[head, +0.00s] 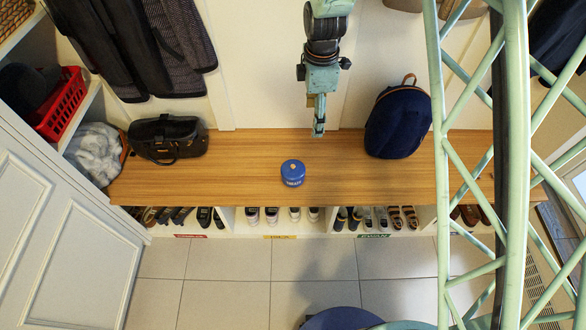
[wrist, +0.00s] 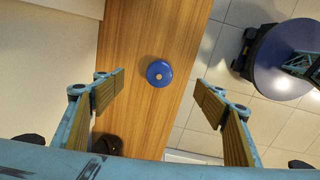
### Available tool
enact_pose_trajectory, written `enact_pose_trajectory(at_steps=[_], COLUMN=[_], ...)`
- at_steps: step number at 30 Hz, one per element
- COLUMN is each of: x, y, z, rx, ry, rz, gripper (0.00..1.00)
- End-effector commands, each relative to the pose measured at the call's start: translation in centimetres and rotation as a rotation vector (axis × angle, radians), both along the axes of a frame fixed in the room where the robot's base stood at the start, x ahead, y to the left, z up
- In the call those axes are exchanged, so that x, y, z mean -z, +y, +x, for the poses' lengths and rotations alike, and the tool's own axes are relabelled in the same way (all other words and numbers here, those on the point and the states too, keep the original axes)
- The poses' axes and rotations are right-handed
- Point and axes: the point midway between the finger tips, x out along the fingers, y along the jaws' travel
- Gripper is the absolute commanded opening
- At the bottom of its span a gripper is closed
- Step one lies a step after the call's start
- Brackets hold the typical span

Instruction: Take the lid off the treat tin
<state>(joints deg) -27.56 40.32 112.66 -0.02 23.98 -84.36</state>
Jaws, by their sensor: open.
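The blue treat tin (head: 293,173) stands on the wooden bench top, near its middle, with its lid on and a pale knob on top. It also shows from above in the wrist view (wrist: 160,73), between and beyond my fingers. My gripper (head: 319,130) hangs above the back of the bench, a little right of the tin and apart from it. In the wrist view my gripper (wrist: 160,95) is open, with its two fingers wide apart and nothing between them.
A black handbag (head: 167,138) stands at the bench's left and a navy backpack (head: 398,122) at its right. The wooden bench top (head: 240,160) is clear around the tin. Shoes (head: 272,215) fill cubbies below. Dark coats (head: 140,45) hang above the handbag.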

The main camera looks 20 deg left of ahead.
Motion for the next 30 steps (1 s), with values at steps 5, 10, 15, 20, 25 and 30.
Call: enact_pose_trajectory(at_steps=[5,10,15,20,25,30], x=[4.1,7.9,11.4,13.6,14.7,14.8], y=[2.1,3.9,5.4,6.3,6.7,6.8], z=[-0.1,-0.4,-0.9,-1.2,-1.4,-1.4], rx=[-0.099,-0.194,-0.279,-0.332,-0.36,-0.363], ry=[0.013,0.023,0.034,0.039,0.042,0.042], rz=[-0.011,-0.019,-0.026,-0.03,-0.033,-0.032], gripper=[0.65,0.65,0.65,0.65,0.65,0.65])
